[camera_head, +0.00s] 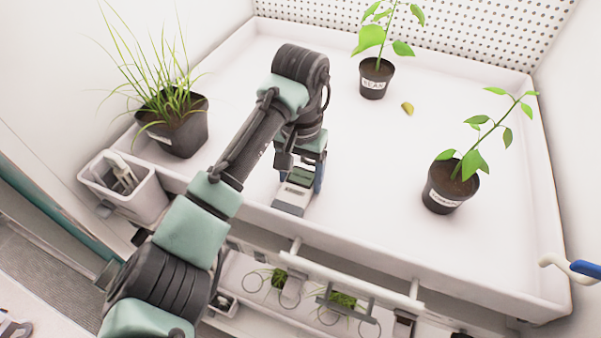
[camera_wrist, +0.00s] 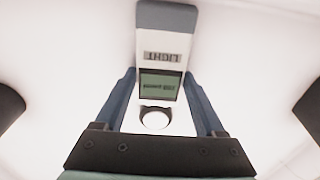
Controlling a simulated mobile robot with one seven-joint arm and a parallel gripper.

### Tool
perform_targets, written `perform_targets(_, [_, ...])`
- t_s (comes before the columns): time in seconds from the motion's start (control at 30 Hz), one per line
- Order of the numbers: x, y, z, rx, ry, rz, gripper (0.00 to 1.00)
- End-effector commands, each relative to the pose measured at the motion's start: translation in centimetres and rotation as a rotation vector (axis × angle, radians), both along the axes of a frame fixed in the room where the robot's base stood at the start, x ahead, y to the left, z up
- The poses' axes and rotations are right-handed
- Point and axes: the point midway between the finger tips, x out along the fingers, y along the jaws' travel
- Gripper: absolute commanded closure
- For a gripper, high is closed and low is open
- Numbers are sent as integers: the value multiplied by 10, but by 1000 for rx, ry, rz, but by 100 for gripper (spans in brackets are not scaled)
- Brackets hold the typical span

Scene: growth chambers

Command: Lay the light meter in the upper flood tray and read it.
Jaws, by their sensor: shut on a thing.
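The light meter (camera_wrist: 163,50) is a white and grey handheld box with a LIGHT label, a greenish display and a round white sensor. The display bears dark characters too small to read. My gripper (camera_wrist: 162,108) is shut on the meter, one blue finger on each side. In the head view the meter (camera_head: 291,195) is at the front part of the upper flood tray (camera_head: 375,150), under my gripper (camera_head: 302,178). I cannot tell whether the meter touches the tray floor. The tray is wide and white with a raised rim.
A grassy pot (camera_head: 180,130) stands at the tray's left. Leafy pots stand at the back (camera_head: 375,80) and right (camera_head: 447,188). A yellow leaf (camera_head: 407,108) lies between them. A tool caddy (camera_head: 125,190) hangs at the front left. The tray's middle right is clear.

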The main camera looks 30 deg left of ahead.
Motion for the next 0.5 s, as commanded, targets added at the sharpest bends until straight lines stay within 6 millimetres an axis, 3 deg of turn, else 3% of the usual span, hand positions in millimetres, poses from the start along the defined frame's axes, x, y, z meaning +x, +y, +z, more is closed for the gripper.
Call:
perform_targets(0.03, [0,0,-1,0,0,0,23])
perform_targets(0.17, [0,0,-1,0,0,0,0])
perform_targets(0.5, [1,0,6,0,-1,0,0])
